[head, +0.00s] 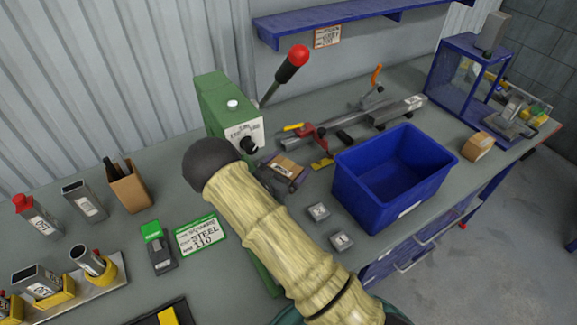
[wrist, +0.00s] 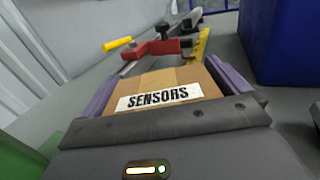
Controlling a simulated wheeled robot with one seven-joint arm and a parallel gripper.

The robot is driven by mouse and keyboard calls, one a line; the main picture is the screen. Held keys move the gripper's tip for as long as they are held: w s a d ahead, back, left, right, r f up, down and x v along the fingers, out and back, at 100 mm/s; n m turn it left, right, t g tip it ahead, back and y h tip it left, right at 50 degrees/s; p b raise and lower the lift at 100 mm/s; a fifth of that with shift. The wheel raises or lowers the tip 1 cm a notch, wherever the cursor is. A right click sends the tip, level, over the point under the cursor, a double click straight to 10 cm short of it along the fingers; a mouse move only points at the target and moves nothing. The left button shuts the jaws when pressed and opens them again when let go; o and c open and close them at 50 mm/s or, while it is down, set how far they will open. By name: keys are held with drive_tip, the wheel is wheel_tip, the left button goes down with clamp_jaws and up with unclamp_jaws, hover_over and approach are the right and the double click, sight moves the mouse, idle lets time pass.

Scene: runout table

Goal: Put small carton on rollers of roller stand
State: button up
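The small carton (head: 284,166), brown with a tan tape strip, sits at the end of my arm. In the wrist view, its white SENSORS label (wrist: 158,97) faces the camera. My gripper (wrist: 158,80) has a purple finger against each side of the carton and appears shut on it. In the head view, my arm hides part of the gripper (head: 287,170) and what lies below. I cannot make out the rollers of the roller stand in either view. Whether the carton touches anything beneath it is hidden.
Beyond the carton lie a red clamp (head: 312,135) and a metal rail (head: 400,111). A blue bin (head: 385,215) stands to the right, another brown carton (head: 477,146) past it. A green lever machine (head: 217,105) is close on the left. Two grey blocks lie before the bin.

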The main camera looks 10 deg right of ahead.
drive_tip(key=shift+s+a+f, duration=0.15)
drive_tip(key=shift+s+f, duration=0.1)
drive_tip(key=shift+f, duration=0.45)
drive_tip(key=shift+w+r+p, duration=0.2)
drive_tip(key=shift+r+p, duration=0.4)
drive_tip(key=b+v, duration=0.2)
drive_tip(key=v, duration=0.8)
drive_tip(key=shift+s+a+b, duration=0.1)
drive_tip(key=shift+a+b, duration=0.15)
drive_tip(key=shift+b, duration=0.05)
drive_tip(key=shift+s+a+r, duration=0.2)
drive_tip(key=shift+s+a, duration=0.1)
drive_tip(key=shift+s, duration=0.2)
drive_tip(key=shift+a, duration=0.15)
drive_tip(key=shift+r, duration=0.1)
wheel_tip(320, 180, up, 10)
drive_tip(key=p, duration=1)
